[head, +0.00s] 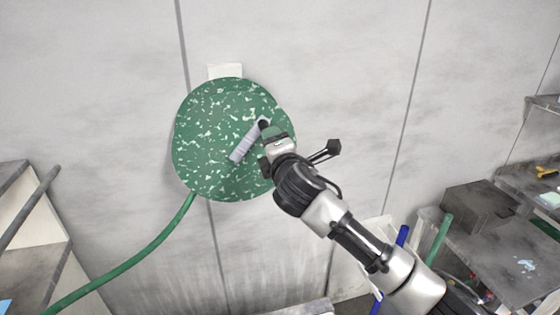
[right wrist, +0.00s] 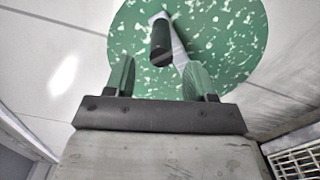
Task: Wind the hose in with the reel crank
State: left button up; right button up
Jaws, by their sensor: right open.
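The hose reel (head: 205,120) is a green, pale-speckled disc on the grey wall in the head view. Its grey crank arm (head: 243,145) slants up and right from near the disc's middle to a black handle (head: 264,123). The green hose (head: 130,262) leaves the disc's lower left and runs down left. My right gripper (head: 268,148) is in front of the disc's right side, by the handle. In the right wrist view the gripper (right wrist: 158,62) is open; the black handle (right wrist: 161,42) appears between its green fingers, with gaps on both sides. My left gripper is out of view.
Shelving (head: 30,240) stands at the lower left. At the right are shelves and a bench (head: 500,265) with a dark box (head: 485,212). Blue (head: 402,236) and green (head: 440,240) upright rods stand near my right arm. The wall around the reel is mostly clear.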

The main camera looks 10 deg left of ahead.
jog(key=shift+b+v, duration=0.65)
jog(key=shift+v, duration=2.1)
